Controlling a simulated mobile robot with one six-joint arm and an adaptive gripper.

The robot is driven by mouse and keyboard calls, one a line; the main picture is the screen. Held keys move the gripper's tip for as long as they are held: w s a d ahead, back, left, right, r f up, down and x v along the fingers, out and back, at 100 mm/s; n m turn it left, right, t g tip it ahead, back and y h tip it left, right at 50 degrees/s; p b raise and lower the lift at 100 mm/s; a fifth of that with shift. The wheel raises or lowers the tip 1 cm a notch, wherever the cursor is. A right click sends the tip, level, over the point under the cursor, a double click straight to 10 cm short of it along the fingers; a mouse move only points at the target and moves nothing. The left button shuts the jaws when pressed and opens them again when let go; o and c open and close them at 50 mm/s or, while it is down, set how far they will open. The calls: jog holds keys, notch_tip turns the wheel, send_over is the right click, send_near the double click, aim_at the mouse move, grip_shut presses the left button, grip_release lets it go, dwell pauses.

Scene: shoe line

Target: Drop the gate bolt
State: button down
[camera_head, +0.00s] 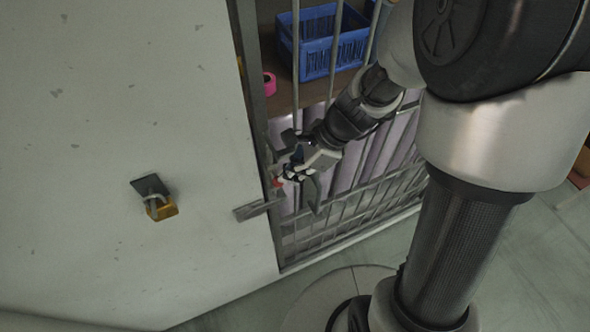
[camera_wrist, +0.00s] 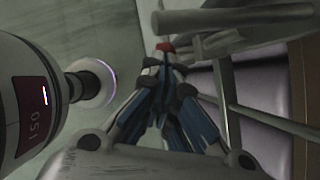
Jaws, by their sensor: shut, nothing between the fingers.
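A barred metal gate (camera_head: 338,200) stands beside a pale wall. At its left edge a flat grey bar (camera_head: 257,209), which looks like part of the gate bolt, reaches across onto the wall side. My gripper (camera_head: 284,179) is at this gate edge, just above the bar, with its fingers together. A small red piece shows at the fingertips; I cannot tell whether they touch it. In the wrist view, my gripper's fingertips (camera_wrist: 165,52) meet just below the red piece (camera_wrist: 165,46). A round-ended grey bar (camera_wrist: 230,18) lies beyond them to the right. My gripper hides part of the latch.
A yellow padlock (camera_head: 161,210) hangs from a dark plate on the pale wall (camera_head: 130,100). Behind the bars are a blue crate (camera_head: 334,45), a pink roll (camera_head: 269,83) and several pale upright rolls. Grey floor (camera_head: 520,260) is open at the lower right.

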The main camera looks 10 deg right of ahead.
notch_tip(320, 180, down, 5)
jog(key=b, duration=0.3)
jog(key=shift+b, duration=0.3)
jog(key=w+p+v, duration=0.1)
jog(key=p+v, duration=0.4)
jog(key=v, duration=0.9)
jog(key=shift+s, duration=0.45)
